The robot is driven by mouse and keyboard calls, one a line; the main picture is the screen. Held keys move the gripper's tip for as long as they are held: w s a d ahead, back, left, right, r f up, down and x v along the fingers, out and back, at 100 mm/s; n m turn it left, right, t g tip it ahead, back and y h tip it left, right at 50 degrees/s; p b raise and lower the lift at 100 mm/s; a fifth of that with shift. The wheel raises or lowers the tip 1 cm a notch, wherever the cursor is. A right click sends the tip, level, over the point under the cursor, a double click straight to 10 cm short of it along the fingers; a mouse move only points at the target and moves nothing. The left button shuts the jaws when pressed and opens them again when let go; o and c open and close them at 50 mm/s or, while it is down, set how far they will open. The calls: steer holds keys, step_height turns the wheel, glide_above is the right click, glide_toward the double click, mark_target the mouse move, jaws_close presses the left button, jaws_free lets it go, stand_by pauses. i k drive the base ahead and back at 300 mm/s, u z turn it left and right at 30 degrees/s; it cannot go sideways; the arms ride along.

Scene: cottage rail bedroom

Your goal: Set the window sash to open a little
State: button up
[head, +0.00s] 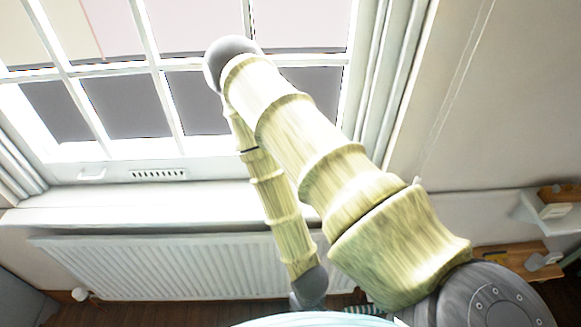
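The white multi-pane window sash (155,64) fills the upper left of the head view. Its bottom rail has a small white pull handle (92,175) near the left end and a slotted vent strip (158,175) to the right of it. The rail looks low against the white window sill (130,213); I see no clear gap under it. My arm rises from the lower right, bends in front of the panes and comes back down before the sill and radiator. My gripper is not visible; the arm's lower end drops toward the bottom edge. My arm hides the sash's right part.
A white ribbed radiator (150,268) stands under the sill, above a dark wooden floor. A pale wall (470,110) is right of the window. Small shelves (545,212) with objects are at the lower right.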

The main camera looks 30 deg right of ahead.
mark_target(111, 166)
steer(key=z, duration=1.15)
steer(key=k, duration=0.35)
steer(key=u, duration=0.1)
